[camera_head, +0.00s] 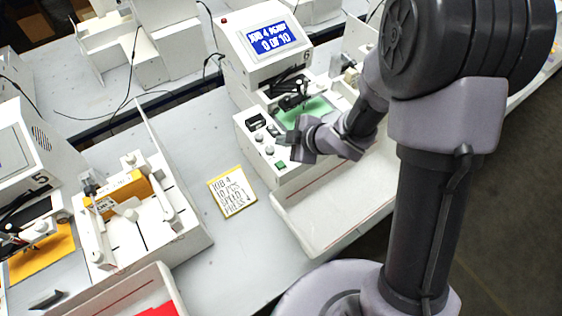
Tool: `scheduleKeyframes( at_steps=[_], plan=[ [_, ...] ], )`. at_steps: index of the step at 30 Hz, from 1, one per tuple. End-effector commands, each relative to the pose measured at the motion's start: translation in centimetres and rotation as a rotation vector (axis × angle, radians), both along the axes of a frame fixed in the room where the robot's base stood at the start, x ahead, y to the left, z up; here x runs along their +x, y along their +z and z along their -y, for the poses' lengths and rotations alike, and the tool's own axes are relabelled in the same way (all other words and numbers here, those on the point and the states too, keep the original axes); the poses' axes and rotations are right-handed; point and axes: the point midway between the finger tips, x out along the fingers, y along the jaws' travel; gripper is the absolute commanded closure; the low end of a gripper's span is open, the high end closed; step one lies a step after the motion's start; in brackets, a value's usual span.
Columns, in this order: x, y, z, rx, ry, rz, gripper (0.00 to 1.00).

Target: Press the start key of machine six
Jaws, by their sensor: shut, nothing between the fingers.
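Machine six (262,75) is a white plotter at the upper middle, marked with a 6 beside its display. Its blue display (271,38) seems to read "JOB 4 READY, 0 OF 10". Its front panel has a black rocker or selector (256,122), small round knobs (269,150) and a small green key (280,165) near the lower corner. My gripper (284,140) is shut and empty. It appears over the panel's right edge, above and right of the green key in the picture. I cannot tell whether it touches anything. The green key is in plain view.
A yellow-edged note (232,192) lies left of machine six, reading about "JOB 4, 10 PCS, SPEED 1, PRESS 4". A white tray (300,235) stands in front of the machine. Machine five (30,150) is at the left. My arm covers the right side.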

Motion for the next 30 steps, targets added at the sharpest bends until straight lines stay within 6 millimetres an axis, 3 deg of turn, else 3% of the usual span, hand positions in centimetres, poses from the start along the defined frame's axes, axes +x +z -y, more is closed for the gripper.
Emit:
scheduleKeyframes(
  at_steps=[18,30],
  plan=[
    [0.0,-8.3,0.0,0.000,-0.002,0.000,1.00],
    [0.0,-8.4,0.0,0.000,-0.002,0.000,1.00]
  ],
)
